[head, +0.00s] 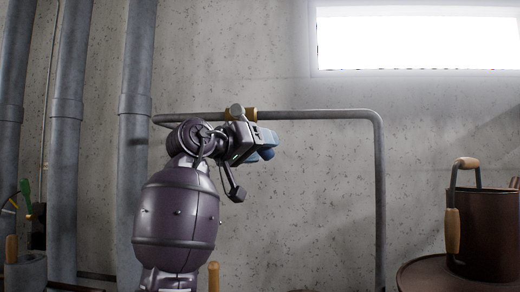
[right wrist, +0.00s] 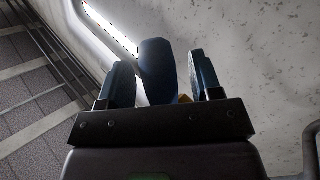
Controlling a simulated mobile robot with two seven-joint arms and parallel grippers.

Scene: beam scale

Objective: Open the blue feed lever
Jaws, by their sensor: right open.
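The blue feed lever (right wrist: 157,70) stands between the two fingers of my right gripper (right wrist: 160,62) in the right wrist view. The fingers are open, with a visible gap to the lever on the right side; the left finger is close to it, and I cannot tell whether they touch. In the head view my right gripper (head: 264,146) is in front of the wall pipe, and a dark blue end of the lever (head: 268,154) shows at its fingers. The rest of the lever is hidden by the gripper. My left gripper is not in view.
A grey pipe (head: 320,114) with a brass fitting (head: 251,114) runs along the concrete wall and bends down at right. Thick vertical pipes (head: 70,110) stand at left. A brown can (head: 488,232) stands on a round brown top (head: 420,275) at right.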

